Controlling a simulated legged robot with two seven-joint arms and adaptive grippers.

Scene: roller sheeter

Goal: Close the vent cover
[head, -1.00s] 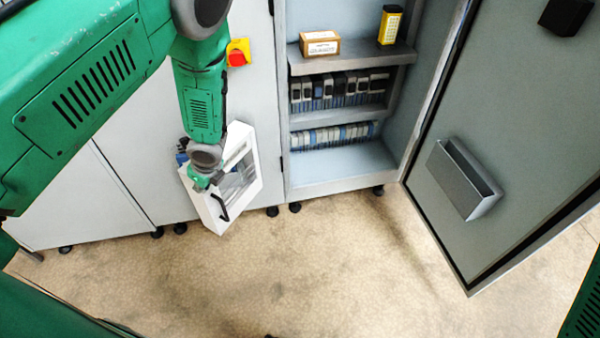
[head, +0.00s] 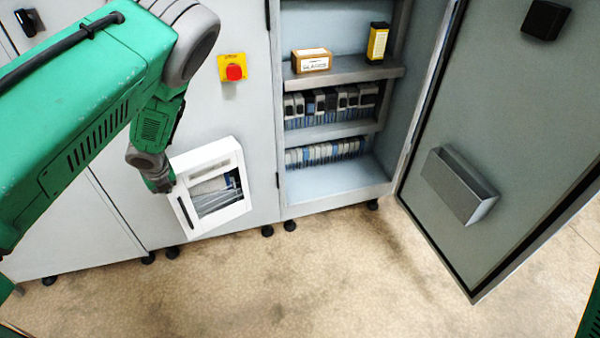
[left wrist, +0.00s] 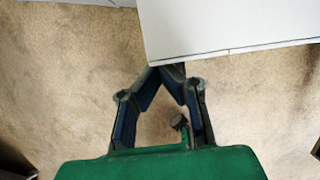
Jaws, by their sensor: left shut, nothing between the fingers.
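Contact cannot be told. My right gripper is not in view.
A red emergency button on a yellow plate (head: 232,68) is above the cover. To the right is an open cabinet with shelves (head: 345,75), a box and a yellow container. Its open door (head: 520,130) carries a grey pocket (head: 460,187). The floor (head: 310,275) in front is clear.

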